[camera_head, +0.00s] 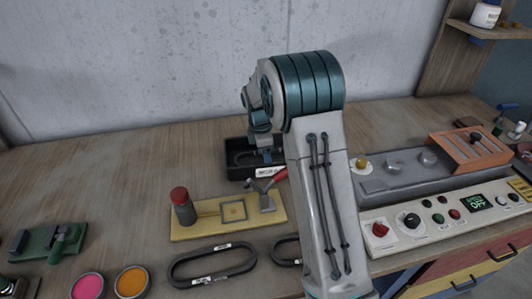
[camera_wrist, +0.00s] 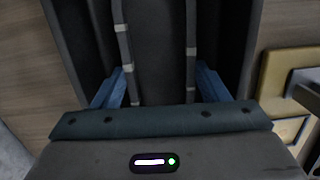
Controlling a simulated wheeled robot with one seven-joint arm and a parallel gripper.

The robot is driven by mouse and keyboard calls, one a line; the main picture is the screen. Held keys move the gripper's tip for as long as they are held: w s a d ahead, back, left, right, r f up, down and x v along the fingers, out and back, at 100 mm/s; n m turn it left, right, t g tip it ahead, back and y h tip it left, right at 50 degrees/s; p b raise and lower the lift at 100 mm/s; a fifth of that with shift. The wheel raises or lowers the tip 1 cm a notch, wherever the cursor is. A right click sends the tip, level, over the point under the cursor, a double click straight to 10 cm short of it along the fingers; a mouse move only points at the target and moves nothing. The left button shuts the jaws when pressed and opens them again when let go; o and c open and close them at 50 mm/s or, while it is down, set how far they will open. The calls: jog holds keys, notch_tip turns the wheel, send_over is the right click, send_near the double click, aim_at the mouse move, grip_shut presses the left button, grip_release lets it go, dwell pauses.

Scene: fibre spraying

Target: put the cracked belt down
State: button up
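The black scrap bin (camera_head: 238,172) stands behind the yellow fixture in the head view, with a white label on its front. My gripper (camera_head: 264,152) reaches down to it, partly hidden by my arm. In the wrist view, my gripper's blue fingers (camera_wrist: 160,88) stand wide apart inside the dark walls of the bin (camera_wrist: 235,35). Two dark strands with pale bands, apparently the cracked belt (camera_wrist: 190,60), run between the fingers, close to their inner sides. Narrow gaps seem to part fingers and strands. The belt's ends are hidden.
A yellow fixture (camera_head: 210,228) with a red-topped post and red-handled clamp stands in front of the bin. A dark belt loop (camera_head: 212,265) lies before it. The control panel (camera_head: 450,218) is at right. Paint pots (camera_head: 132,281) are front left. Bare wood lies left of the bin.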

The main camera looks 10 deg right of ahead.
jog(key=shift+o, duration=0.8)
notch_tip(320, 180, up, 11)
jog(key=a, duration=0.1)
jog(key=s+r+m, duration=0.3)
jog(key=s+r, duration=0.1)
jog(key=s, duration=0.2)
jog(key=s+d+f+m+t+y, duration=0.1)
jog(key=s+f+m+t, duration=0.1)
jog(key=s+m, duration=1.2)
jog(key=s+t, duration=0.1)
jog(key=s, duration=0.9)
jog(key=shift+s+d+f+m, duration=0.2)
jog(key=shift+s+m, duration=0.1)
jog(key=shift+s, duration=0.1)
